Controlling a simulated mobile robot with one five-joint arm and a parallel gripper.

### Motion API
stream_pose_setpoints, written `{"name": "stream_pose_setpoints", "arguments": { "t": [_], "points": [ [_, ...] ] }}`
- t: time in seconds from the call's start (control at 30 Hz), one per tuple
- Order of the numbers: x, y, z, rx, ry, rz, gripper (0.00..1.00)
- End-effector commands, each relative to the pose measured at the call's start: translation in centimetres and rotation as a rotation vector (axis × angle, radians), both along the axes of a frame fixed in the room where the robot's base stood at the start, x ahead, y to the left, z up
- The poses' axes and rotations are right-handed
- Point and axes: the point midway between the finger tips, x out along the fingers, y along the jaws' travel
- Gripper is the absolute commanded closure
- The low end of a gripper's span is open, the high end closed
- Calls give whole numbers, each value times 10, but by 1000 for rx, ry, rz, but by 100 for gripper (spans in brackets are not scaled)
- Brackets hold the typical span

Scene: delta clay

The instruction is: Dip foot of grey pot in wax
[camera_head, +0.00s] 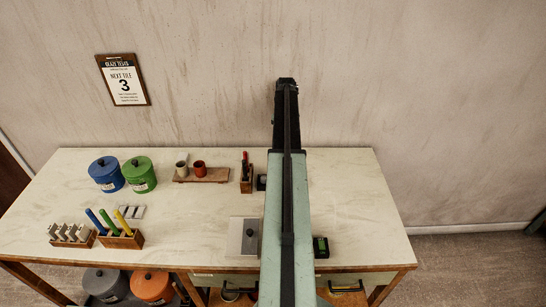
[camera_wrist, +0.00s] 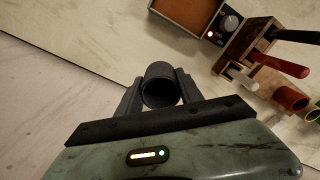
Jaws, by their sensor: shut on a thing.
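My gripper (camera_wrist: 160,92) is shut on the grey pot (camera_wrist: 160,72), a dark grey hollow cylinder gripped at its sides, with one open end facing the wrist camera. The wax pan (camera_wrist: 213,5), a square metal-rimmed tray of brown wax, lies beyond the pot at the top of the wrist view; pot and pan are apart. In the head view my raised arm covers the pan, and only its dark control box (camera_head: 261,182) shows left of the arm. My gripper (camera_head: 286,82) is high against the wall there; the pot is hidden.
A wooden tool holder (camera_head: 246,184) stands left of the control box. Two small cups, pale (camera_head: 181,169) and red (camera_head: 199,169), stand on a board. Blue (camera_head: 105,175) and green (camera_head: 139,175) jars are farther left. A grey slab (camera_head: 243,240) lies in front.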

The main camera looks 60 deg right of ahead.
Motion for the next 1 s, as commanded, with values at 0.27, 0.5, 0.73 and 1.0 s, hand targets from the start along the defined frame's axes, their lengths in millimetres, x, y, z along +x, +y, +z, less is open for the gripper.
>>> {"name": "stream_pose_setpoints", "arguments": {
  "t": [0.27,0.5,0.73,1.0],
  "points": [
    [-8,-4,0,0,0,-12,100],
    [-45,46,-24,0,0,-135,100],
    [-83,98,-44,-1,0,-299,100],
    [-86,102,-45,-1,0,-327,100]
  ]
}}
